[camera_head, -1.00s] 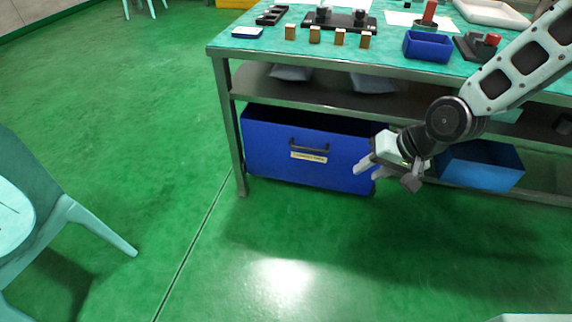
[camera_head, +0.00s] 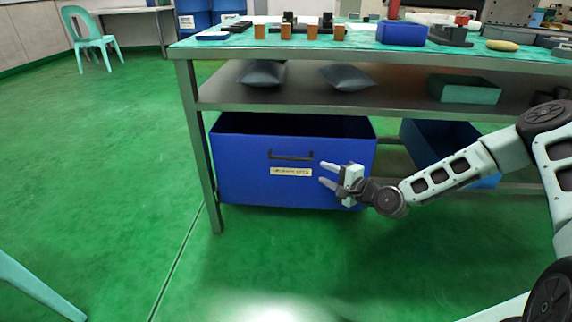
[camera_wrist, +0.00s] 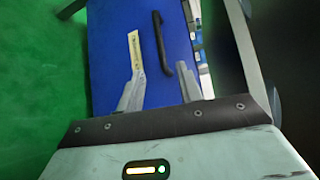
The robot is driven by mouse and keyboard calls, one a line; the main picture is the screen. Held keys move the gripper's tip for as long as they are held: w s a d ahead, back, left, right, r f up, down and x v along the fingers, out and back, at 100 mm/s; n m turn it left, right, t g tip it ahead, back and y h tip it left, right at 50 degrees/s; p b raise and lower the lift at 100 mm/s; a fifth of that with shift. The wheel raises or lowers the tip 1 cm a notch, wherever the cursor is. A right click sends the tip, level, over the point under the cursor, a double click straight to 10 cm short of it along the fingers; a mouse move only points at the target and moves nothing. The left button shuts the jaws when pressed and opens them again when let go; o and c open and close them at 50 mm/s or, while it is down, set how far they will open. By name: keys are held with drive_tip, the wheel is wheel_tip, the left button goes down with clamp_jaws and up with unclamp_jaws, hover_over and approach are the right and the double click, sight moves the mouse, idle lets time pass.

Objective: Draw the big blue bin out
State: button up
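The big blue bin (camera_head: 240,180) stands on the floor under the workbench, with its open top below the shelf. Its front has a black handle (camera_head: 291,156) and a pale label (camera_head: 291,172) below it. My gripper (camera_head: 326,174) is open and empty in front of the bin's right part, to the right of the handle and slightly lower. In the wrist view the gripper's two fingers (camera_wrist: 164,88) point at the bin front (camera_wrist: 110,70), with the handle (camera_wrist: 162,45) beyond the fingertips, between their lines. The fingers look apart from the handle.
The workbench (camera_head: 190,92) has a metal leg left of the bin. Its shelf (camera_head: 215,97) holds dark cushions (camera_head: 262,74) and a green box (camera_head: 464,90). A smaller blue bin (camera_head: 437,141) stands to the right. The green floor in front is clear; a chair (camera_head: 35,290) is at lower left.

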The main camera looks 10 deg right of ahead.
sight(291, 159)
drive_tip(key=shift+b+x, duration=2.7)
drive_tip(key=shift+x, duration=5.3)
drive_tip(key=shift+a, duration=0.1)
drive_tip(key=shift+c, duration=0.4)
drive_tip(key=shift+s, duration=0.1)
clamp_jaws()
